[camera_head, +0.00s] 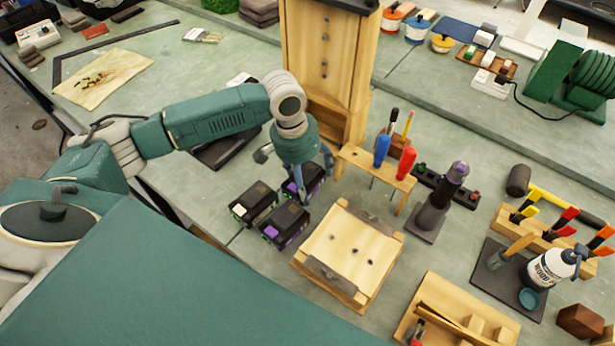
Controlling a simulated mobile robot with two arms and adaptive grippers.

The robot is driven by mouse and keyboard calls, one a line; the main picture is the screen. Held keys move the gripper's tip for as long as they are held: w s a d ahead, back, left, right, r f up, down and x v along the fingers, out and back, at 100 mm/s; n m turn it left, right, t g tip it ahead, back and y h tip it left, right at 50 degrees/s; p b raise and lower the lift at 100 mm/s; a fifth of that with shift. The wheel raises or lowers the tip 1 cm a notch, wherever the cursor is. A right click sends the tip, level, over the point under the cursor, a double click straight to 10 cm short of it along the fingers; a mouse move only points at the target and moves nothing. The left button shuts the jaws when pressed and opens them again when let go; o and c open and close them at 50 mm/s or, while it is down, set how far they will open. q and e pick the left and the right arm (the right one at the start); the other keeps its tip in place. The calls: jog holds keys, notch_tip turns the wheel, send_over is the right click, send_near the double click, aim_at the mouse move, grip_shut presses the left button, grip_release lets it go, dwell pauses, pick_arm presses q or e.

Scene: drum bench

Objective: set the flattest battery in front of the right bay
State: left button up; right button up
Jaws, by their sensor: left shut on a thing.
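Three dark batteries with purple or pale patches stand close together left of the picture's middle: a left one (253,203), a front one (285,227) and a rear one (309,187). My left gripper (305,180) reaches down from above and is shut on the rear battery, partly covering it. I cannot tell whether this battery touches the bench. Charge marks are too small to read. A flat dark thing (222,150) lies behind the batteries, partly under my left arm; I cannot tell whether it holds the bays. My right gripper is out of view.
A wooden cabinet (325,60) stands close behind my left gripper. A wooden screwdriver rack (375,165) and a wooden block with a metal plate (348,250) are to the right. A purple-topped dark tool (440,195) stands farther right. Bare bench shows left of the batteries.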

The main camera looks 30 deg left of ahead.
pick_arm(q)
jog(key=o, duration=1.3)
